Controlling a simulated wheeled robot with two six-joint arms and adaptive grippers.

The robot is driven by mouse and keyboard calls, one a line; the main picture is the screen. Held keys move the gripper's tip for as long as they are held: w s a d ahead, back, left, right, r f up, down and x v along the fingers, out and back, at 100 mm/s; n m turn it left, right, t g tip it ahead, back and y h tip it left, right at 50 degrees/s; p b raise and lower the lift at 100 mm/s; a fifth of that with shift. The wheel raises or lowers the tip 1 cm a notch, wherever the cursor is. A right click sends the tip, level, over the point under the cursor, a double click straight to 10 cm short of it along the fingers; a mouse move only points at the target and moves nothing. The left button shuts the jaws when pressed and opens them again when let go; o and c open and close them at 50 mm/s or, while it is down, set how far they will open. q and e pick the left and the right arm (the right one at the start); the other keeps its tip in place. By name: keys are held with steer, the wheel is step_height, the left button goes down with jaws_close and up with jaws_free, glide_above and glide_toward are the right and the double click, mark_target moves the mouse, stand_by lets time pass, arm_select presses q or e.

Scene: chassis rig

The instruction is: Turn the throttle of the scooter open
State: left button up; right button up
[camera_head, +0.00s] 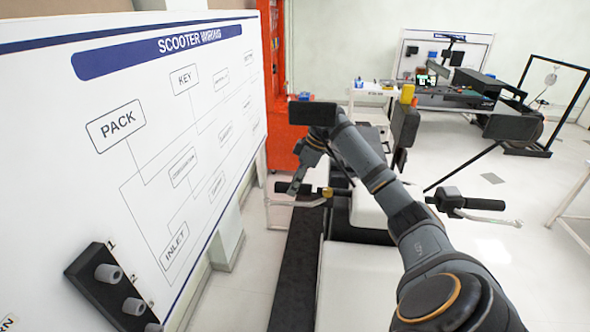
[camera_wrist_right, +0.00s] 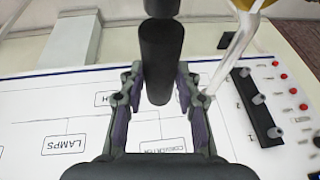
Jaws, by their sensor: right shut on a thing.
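The scooter's handlebar shows in the head view, with a black grip at each end. My right gripper (camera_head: 297,183) reaches down to the left-hand grip, the throttle (camera_head: 281,187), with a pale lever (camera_head: 300,203) just below it. In the right wrist view the throttle (camera_wrist_right: 161,62) is a black cylinder between the two fingers of my right gripper (camera_wrist_right: 160,78), which is shut on it. My forearm and wrist hide part of the handlebar's middle. The other grip (camera_head: 485,204), with its lever, is free at the right. My left gripper is out of view.
A white wiring board (camera_head: 150,130) stands close on the left, with a black knob strip (camera_head: 105,285) at its lower edge. An orange cabinet (camera_head: 277,100) is behind the gripper. A workbench (camera_head: 455,98) stands at the back right. Open floor lies right of the scooter.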

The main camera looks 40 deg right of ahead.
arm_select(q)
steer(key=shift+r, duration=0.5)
arm_select(e)
steer(key=shift+w+d+r+g+y, duration=0.1)
steer(key=shift+w+g+y, duration=0.05)
steer(key=shift+g+y, duration=0.3)
steer(key=o, duration=1.1)
steer(key=shift+o, duration=0.2)
